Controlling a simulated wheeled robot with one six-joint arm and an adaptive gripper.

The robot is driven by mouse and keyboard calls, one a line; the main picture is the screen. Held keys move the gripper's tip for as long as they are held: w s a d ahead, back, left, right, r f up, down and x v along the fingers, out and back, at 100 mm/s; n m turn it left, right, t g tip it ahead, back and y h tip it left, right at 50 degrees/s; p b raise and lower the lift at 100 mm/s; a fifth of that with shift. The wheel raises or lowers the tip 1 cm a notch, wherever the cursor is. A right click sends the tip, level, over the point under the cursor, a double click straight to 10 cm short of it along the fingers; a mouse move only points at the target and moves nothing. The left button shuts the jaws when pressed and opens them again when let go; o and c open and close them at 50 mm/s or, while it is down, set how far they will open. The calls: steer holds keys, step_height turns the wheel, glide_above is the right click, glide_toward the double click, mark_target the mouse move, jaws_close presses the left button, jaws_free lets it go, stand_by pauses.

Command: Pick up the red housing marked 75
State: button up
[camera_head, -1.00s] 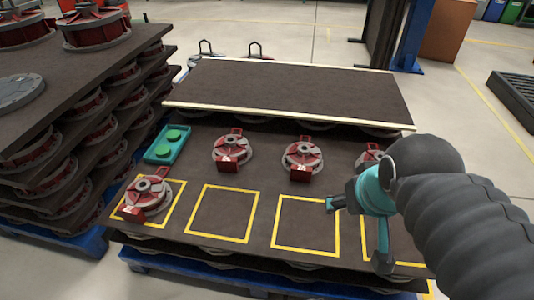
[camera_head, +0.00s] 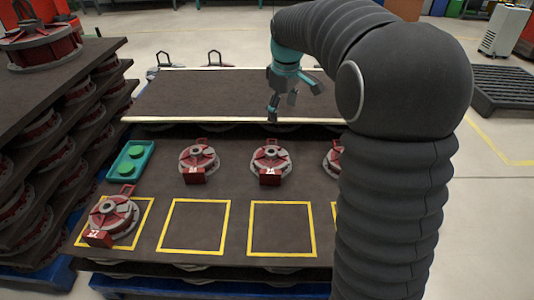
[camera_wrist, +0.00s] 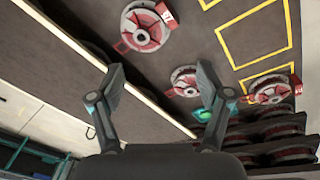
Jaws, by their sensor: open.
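Red housings with grey tops and red number tags stand on the dark board. One (camera_head: 113,218) is in the left yellow square. Two more, a left one (camera_head: 199,158) and a middle one (camera_head: 270,160), stand in the row behind, and a third (camera_head: 333,158) is partly hidden by my arm. The tag numbers are too small to read surely, so I cannot tell which is 75. My gripper (camera_head: 296,100) is open and empty above the raised rear board. In the wrist view, one housing (camera_wrist: 185,81) appears between the fingers and another (camera_wrist: 146,28) above them.
A raised dark board (camera_head: 225,95) with a pale edge lies behind the housings. A green tray (camera_head: 130,160) sits at the left. Stacked boards with housings (camera_head: 40,45) stand further left. Two yellow squares (camera_head: 193,228) in front are empty.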

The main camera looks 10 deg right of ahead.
steer(key=w+f+n+g, duration=0.2)
steer(key=w+f+n, duration=0.2)
steer(key=w+f, duration=0.8)
steer(key=b, duration=0.1)
glide_above(272, 152)
steer(key=f, duration=0.8)
steer(key=shift+d+f, duration=0.2)
steer(key=shift+w+a+f, duration=0.1)
steer(key=shift+f, duration=1.25)
steer(key=shift+a+f, duration=0.1)
steer(key=shift+f, duration=1.2)
jaws_close()
steer(key=shift+r, duration=0.2)
